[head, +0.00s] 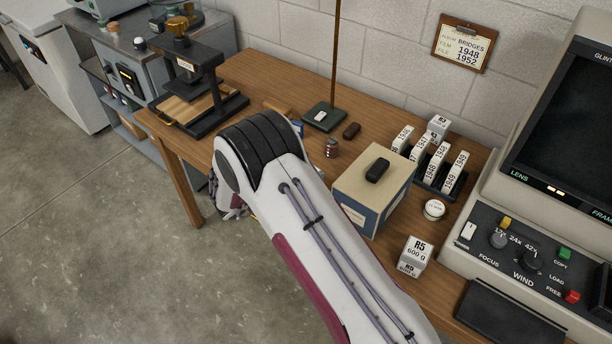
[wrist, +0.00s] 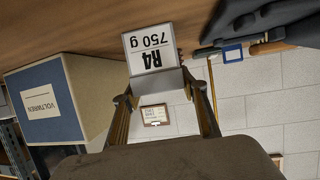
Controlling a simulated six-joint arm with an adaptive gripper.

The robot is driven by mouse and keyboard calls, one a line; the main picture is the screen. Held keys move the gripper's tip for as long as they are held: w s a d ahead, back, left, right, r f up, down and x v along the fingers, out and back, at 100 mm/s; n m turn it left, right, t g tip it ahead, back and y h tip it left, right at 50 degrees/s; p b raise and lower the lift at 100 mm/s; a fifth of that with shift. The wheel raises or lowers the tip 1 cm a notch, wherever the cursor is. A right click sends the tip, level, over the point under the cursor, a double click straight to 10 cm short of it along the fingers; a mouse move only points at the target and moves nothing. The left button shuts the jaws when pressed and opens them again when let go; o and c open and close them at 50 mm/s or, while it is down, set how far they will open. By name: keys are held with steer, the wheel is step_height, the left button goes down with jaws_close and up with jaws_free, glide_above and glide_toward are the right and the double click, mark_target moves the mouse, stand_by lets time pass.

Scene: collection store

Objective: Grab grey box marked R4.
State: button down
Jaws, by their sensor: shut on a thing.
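The grey box marked R4, 750 g (wrist: 152,52), is in the wrist view, its label upside down in the picture. My gripper (wrist: 160,88) has a finger on each side of the box and is shut on it. I cannot tell whether the box touches the tabletop. In the head view my arm hides the R4 box and most of my gripper. A similar grey box marked R5, 600 g (head: 416,254), stands on the table to the right of my arm.
A tan and blue carton (head: 352,190) with a dark object on top stands close beside my arm; it also shows in the wrist view (wrist: 60,100). A rack of labelled boxes (head: 440,179), a white round tin (head: 433,210) and a film reader (head: 535,215) are right. A press (head: 192,92) stands left.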

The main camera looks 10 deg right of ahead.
steer(key=shift+r, duration=0.15)
steer(key=shift+r, duration=4.9)
